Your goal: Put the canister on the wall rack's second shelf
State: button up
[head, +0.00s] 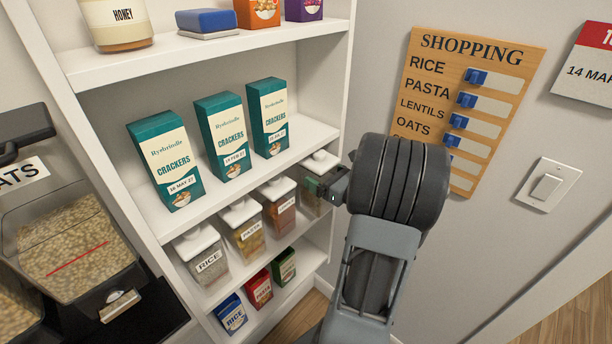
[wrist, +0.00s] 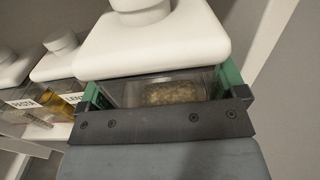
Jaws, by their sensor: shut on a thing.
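The canister (head: 320,163) has a white knobbed lid and a clear body. In the wrist view the canister (wrist: 155,42) shows pale grains inside. My gripper (head: 324,188) is shut on its body, with green finger pads on either side of it in the wrist view (wrist: 165,88). The canister is at the right end of a row on a shelf of the white wall rack (head: 340,85), beside the lentils canister (head: 279,207). My gripper hides part of it, and I cannot tell whether its base touches the shelf.
Left along that shelf stand the pasta canister (head: 243,229) and rice canister (head: 202,255). Cracker boxes (head: 220,134) stand on the shelf above, small boxes (head: 258,289) on the one below. The rack's right upright is close to my gripper. A shopping board (head: 478,62) hangs on the wall.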

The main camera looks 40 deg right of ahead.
jog(key=shift+w+a+f+p, duration=0.15)
jog(key=shift+w+f+p, duration=0.1)
jog(key=shift+w+f, duration=0.5)
jog(key=shift+w+a+f+p, duration=0.25)
jog(key=shift+w+f, duration=0.15)
jog(key=shift+w, duration=0.6)
jog(key=shift+w+a+f+p, duration=0.1)
jog(key=shift+w+f+p, duration=0.15)
jog(key=shift+w+f, duration=0.5)
jog(key=shift+w+r, duration=0.15)
jog(key=o, duration=1.3)
jog(key=shift+r, duration=0.15)
jog(key=s, duration=0.4)
jog(key=s+d+b, duration=0.1)
jog(key=s, duration=0.3)
jog(key=s+d+b, duration=0.1)
jog(key=s, duration=0.3)
jog(key=shift+d, duration=0.1)
jog(key=shift+w, duration=0.1)
